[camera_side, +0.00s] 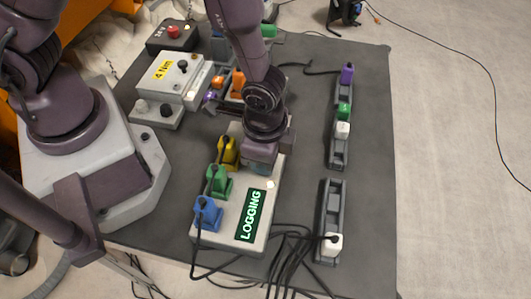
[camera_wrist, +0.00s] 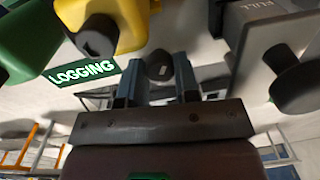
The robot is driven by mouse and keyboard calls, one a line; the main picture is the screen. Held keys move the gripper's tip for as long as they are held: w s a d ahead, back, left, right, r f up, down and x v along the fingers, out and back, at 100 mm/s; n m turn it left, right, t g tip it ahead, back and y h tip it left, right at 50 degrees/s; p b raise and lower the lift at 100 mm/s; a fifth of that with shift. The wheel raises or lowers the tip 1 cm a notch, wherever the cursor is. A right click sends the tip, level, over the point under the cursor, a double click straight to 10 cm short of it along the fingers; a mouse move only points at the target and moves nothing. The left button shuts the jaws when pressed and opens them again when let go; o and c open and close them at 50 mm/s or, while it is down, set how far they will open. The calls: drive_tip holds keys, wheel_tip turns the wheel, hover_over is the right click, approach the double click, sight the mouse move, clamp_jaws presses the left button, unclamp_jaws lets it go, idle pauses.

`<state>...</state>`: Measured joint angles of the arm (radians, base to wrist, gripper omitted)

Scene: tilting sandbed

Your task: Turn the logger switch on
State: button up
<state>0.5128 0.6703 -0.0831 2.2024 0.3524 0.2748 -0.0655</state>
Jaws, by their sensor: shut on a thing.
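The logger (camera_side: 230,236) is a pale box at the front of the grey mat. Its green display (camera_side: 251,215) reads LOGGING, and the same display shows in the wrist view (camera_wrist: 86,73). My gripper (camera_side: 260,166) is lowered over the far end of the logger, pointing down. In the wrist view its two fingers stand on either side of a dark round knob, the logger switch (camera_wrist: 159,65), and are shut on it. In the side view the gripper hides the switch.
Yellow (camera_side: 228,152), green (camera_side: 218,182) and blue (camera_side: 208,213) plugs line the logger's left edge. Socket strips (camera_side: 330,212) stand to the right, with dark cables in front. A white box marked 4 Nm (camera_side: 182,80) is behind left.

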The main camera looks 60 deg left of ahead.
drive_tip(key=o, duration=0.9)
drive_tip(key=r, duration=1.3)
drive_tip(key=shift+s+d, duration=0.2)
drive_tip(key=shift+s, duration=0.1)
drive_tip(key=s+a+r+n+t, duration=0.1)
drive_tip(key=s+a+r+n, duration=0.1)
drive_tip(key=a+r, duration=0.3)
drive_tip(key=s+a+r+n+t, duration=0.2)
drive_tip(key=a+r+n, duration=0.2)
drive_tip(key=a+r, duration=0.2)
drive_tip(key=s+a+r+n+t, duration=0.2)
drive_tip(key=a+r+n, duration=0.1)
drive_tip(key=a+r, duration=0.2)
drive_tip(key=shift+s+a+r+n, duration=0.25)
drive_tip(key=shift+a+n, duration=0.15)
drive_tip(key=shift+a, duration=0.2)
